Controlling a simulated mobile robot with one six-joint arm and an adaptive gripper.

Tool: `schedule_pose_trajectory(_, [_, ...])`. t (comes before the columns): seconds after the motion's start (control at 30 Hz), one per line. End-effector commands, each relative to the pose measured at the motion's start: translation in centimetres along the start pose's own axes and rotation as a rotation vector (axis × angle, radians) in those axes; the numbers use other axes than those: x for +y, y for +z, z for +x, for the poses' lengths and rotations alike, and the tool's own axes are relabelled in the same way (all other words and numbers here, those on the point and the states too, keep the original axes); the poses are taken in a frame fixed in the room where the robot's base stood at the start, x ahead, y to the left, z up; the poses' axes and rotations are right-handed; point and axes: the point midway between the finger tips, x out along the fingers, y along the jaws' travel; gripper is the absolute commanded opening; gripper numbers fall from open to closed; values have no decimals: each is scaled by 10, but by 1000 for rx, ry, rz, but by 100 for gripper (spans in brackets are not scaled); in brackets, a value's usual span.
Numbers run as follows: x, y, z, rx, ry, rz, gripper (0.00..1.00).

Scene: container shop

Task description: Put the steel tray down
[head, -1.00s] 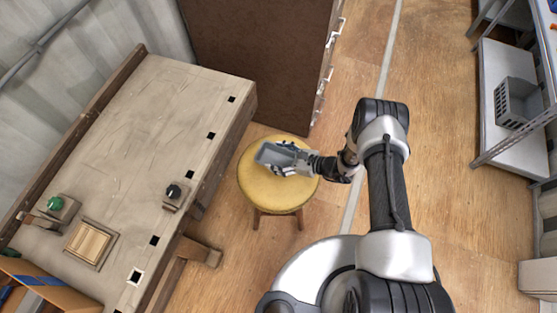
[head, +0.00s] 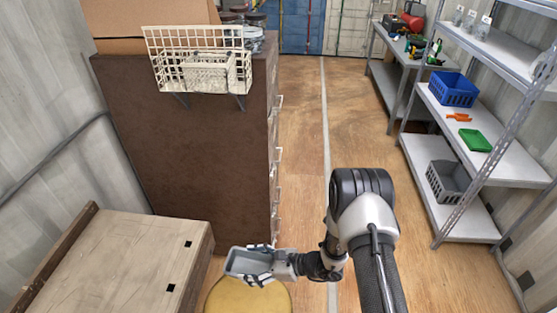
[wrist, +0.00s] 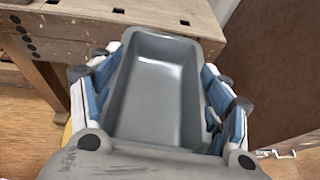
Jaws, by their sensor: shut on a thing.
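The steel tray (head: 247,262) is a grey, deep, rectangular pan, level and empty. It also fills the middle of the wrist view (wrist: 158,90). My gripper (head: 262,265) is shut on it, with fingers along both long sides in the wrist view. In the head view the tray is above or over the far part of a round yellow stool (head: 248,298). I cannot tell whether it touches the stool. The stool's near part is cut off by the frame.
A wooden workbench (head: 120,262) stands left of the stool. A brown cabinet (head: 185,150) with a white wire basket (head: 165,72) on its side stands behind. A metal shelf (head: 505,160) on the right holds a blue crate (head: 453,90), a green tray (head: 475,140) and a grey crate (head: 448,183).

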Motion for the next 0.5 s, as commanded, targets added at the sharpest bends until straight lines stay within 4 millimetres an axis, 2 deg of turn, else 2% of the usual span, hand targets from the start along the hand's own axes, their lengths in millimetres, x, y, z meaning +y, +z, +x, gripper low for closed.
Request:
schedule_pose_trajectory(0.03, [-17, 11, -23, -5, -40, 7, 30])
schedule_pose_trajectory(0.17, [-46, 37, -90, -9, -129, 43, 30])
schedule_pose_trajectory(0.2, [-53, 45, -112, -9, -159, 55, 30])
schedule_pose_trajectory(0.4, [-66, 76, -214, -5, -294, 111, 30])
schedule_pose_trajectory(0.5, [-63, 86, -250, -1, -343, 135, 30])
